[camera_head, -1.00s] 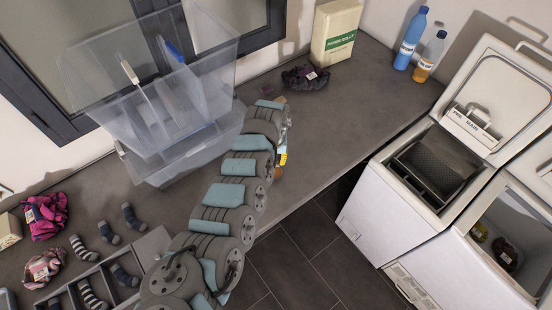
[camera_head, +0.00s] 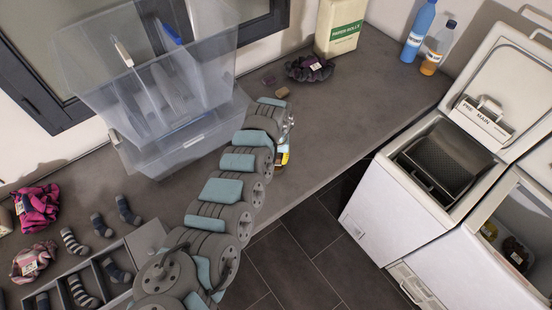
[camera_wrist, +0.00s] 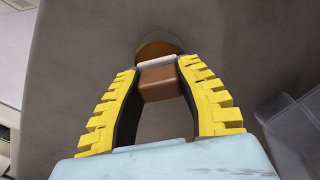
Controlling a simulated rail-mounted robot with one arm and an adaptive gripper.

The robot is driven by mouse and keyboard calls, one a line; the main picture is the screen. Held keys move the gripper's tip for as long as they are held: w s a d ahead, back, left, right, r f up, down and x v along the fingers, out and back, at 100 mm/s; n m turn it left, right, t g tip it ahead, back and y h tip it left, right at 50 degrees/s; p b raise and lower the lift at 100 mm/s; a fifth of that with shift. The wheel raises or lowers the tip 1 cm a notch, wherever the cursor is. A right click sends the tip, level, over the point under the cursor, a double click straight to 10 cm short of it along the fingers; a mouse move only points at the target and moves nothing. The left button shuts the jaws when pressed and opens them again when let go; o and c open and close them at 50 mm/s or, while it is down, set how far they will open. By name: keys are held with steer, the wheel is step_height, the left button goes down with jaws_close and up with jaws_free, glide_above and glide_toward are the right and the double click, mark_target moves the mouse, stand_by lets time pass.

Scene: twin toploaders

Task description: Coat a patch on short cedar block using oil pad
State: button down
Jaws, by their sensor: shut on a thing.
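My gripper (camera_wrist: 157,75) is shut on a brown block-shaped piece with a pale strip along its far edge, which looks like the oil pad (camera_wrist: 158,84). A round orange-brown dish or disc (camera_wrist: 158,47) lies on the counter just beyond the pale strip. I cannot tell whether they touch. In the head view my gripper (camera_head: 282,157) is mostly hidden behind my arm, with part of the round dish (camera_head: 279,168) showing below it near the counter's front edge. A small tan block (camera_head: 282,92), possibly the short cedar block, lies on the counter past my arm.
Clear plastic bins (camera_head: 165,90) stand left of my arm. A dark scrunchie (camera_head: 309,68), a small purplish piece (camera_head: 268,82) and a box (camera_head: 340,25) are at the back. Two toploaders (camera_head: 395,210) stand right, lids open. Socks and a divided tray (camera_head: 140,243) are lower left. The counter right of my arm is clear.

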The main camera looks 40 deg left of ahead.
mark_target(276, 157)
steer(key=shift+f, duration=0.5)
stand_by(1.0)
steer(key=shift+f, duration=0.1)
stand_by(2.1)
steer(key=shift+p, duration=0.3)
steer(key=shift+r+p, duration=3.55)
steer(key=shift+p, duration=0.1)
